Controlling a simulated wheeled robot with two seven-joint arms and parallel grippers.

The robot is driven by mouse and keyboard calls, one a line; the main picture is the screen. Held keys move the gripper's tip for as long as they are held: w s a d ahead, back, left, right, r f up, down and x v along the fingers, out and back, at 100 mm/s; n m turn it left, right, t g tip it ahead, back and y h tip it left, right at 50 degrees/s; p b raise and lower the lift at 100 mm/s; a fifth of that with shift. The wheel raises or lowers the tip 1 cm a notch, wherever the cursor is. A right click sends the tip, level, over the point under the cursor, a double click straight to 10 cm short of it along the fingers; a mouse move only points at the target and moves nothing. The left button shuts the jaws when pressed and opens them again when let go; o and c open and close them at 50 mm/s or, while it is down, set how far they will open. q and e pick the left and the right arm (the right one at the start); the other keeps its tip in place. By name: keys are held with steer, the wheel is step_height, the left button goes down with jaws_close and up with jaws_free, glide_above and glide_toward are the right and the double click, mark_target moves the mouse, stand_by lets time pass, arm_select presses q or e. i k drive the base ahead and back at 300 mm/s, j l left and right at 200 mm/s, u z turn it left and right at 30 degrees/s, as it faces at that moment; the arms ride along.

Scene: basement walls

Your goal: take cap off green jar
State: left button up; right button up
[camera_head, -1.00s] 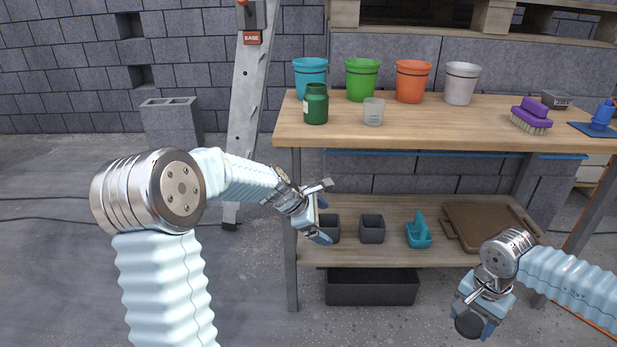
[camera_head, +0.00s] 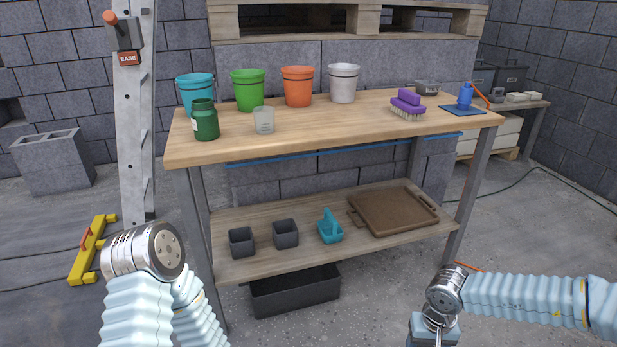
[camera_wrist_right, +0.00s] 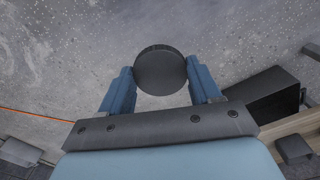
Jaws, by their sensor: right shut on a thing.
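The green jar (camera_head: 204,120) stands upright at the left end of the workbench top (camera_head: 330,128), in front of the turquoise pot. Its neck and rim look green, and I see no separate dark lid on it. My right gripper (camera_wrist_right: 160,82) is shut on a dark round cap (camera_wrist_right: 160,66), held between its blue fingers above the concrete floor in the right wrist view. In the head view the right gripper (camera_head: 434,335) is at the bottom edge, partly cut off, away from the bench. My left arm shows at lower left, but its gripper is out of sight.
Turquoise (camera_head: 194,89), green (camera_head: 248,92), orange (camera_head: 298,88) and white pots (camera_head: 343,84) stand behind the jar. A glass (camera_head: 264,121) stands beside it. A purple brush (camera_head: 408,103) lies to the right. Below are a lower shelf (camera_head: 300,250) and a black bin (camera_head: 295,292).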

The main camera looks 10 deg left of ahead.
mark_target(204, 118)
steer(key=i+l+u, duration=0.1)
steer(key=u, duration=0.25)
steer(key=l+u, duration=0.35)
steer(key=i+l+u, duration=0.1)
steer(key=l+u, duration=0.25)
steer(key=j, duration=0.1)
